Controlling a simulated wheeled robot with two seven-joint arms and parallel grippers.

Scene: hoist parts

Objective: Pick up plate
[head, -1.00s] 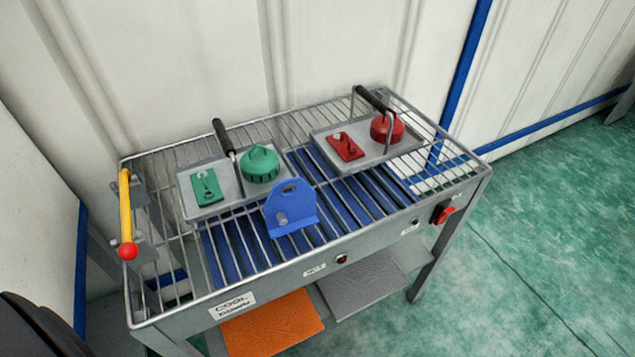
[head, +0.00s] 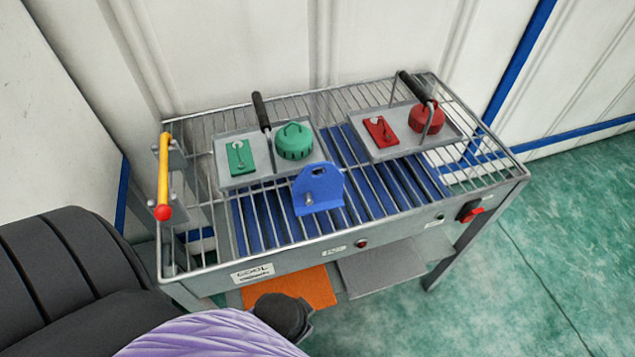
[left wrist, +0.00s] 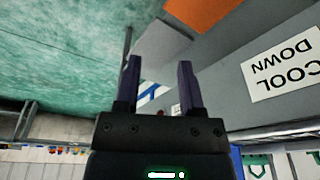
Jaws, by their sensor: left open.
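An upright blue plate (head: 320,192) with a slot near its top and a grey peg on its face stands on the wire rack near its front edge. Small flat green (head: 241,158) and red (head: 380,131) plates lie on two grey trays. My left gripper (left wrist: 160,75) is open and empty in the left wrist view, in front of the table's front panel. In the head view my left arm is at the lower left, below the rack; its fingers cannot be made out. My right gripper is in neither view.
The left tray (head: 222,180) holds a green round part (head: 295,142); the right tray (head: 450,142) a red one (head: 427,116). Both have black-gripped handles. A yellow bar (head: 164,172) rises at the rack's left. Orange (head: 305,285) and grey (head: 380,272) panels sit below the front.

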